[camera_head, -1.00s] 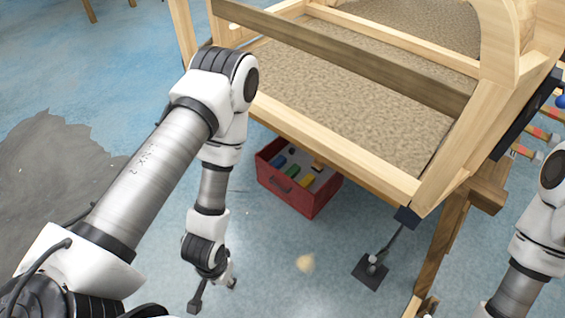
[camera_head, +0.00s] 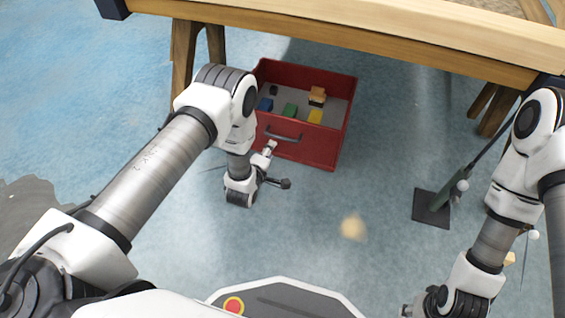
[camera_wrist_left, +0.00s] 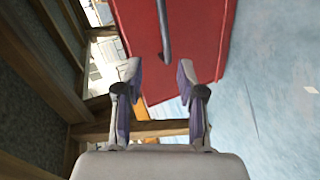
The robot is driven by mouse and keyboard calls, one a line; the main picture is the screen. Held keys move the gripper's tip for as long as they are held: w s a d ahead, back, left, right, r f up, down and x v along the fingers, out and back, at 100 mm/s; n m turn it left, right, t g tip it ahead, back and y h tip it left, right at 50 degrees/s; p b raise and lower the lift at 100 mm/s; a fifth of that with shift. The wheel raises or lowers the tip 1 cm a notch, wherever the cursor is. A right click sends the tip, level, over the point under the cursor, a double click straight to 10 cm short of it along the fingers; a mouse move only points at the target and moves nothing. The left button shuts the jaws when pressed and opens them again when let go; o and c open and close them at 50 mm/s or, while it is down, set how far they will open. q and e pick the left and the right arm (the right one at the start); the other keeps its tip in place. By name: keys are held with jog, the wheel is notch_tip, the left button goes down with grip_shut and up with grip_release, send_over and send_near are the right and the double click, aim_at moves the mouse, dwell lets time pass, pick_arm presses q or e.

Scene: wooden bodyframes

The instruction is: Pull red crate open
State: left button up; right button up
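The red crate (camera_head: 312,149) stands on the floor in the head view, below the wooden frame's edge, with its open top facing up. A grey bar handle (camera_head: 284,137) is on its front wall. My left gripper (camera_head: 277,166) is open just in front of the crate, below the handle. In the left wrist view, the open left gripper (camera_wrist_left: 158,73) points at the red crate (camera_wrist_left: 200,40), and the handle (camera_wrist_left: 164,32) lies ahead, between the lines of the two fingers. The fingers look apart from the handle. My right gripper (camera_head: 425,302) is low at the right, its fingers unclear.
Coloured blocks, including a green one (camera_head: 289,110) and a yellow one (camera_head: 314,116), lie in the crate. A wooden beam (camera_head: 360,42) spans above it, with trestle legs at both sides. A black-based stand (camera_head: 432,210) is at right. Floor before the crate is mostly clear.

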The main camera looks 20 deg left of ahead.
pick_arm(q)
jog(key=n+t+b, duration=0.2)
jog(key=b, duration=0.1)
send_near(282, 137)
jog(key=w+f, duration=0.2)
jog(key=w+b, duration=0.1)
jog(key=w, duration=0.1)
jog(key=w+b, duration=0.1)
jog(key=w, duration=0.2)
jog(key=w+f+b, duration=0.1)
jog(key=w+b, duration=0.1)
jog(key=shift+w+d, duration=0.1)
jog(key=shift+w, duration=0.05)
jog(key=shift+w+r, duration=0.1)
jog(key=shift+w, duration=0.25)
jog(key=shift+r, duration=0.1)
pick_arm(e)
notch_tip(282, 137, down, 10)
jog(key=shift+w+f, duration=0.2)
jog(key=shift+w, duration=0.15)
pick_arm(q)
grip_shut()
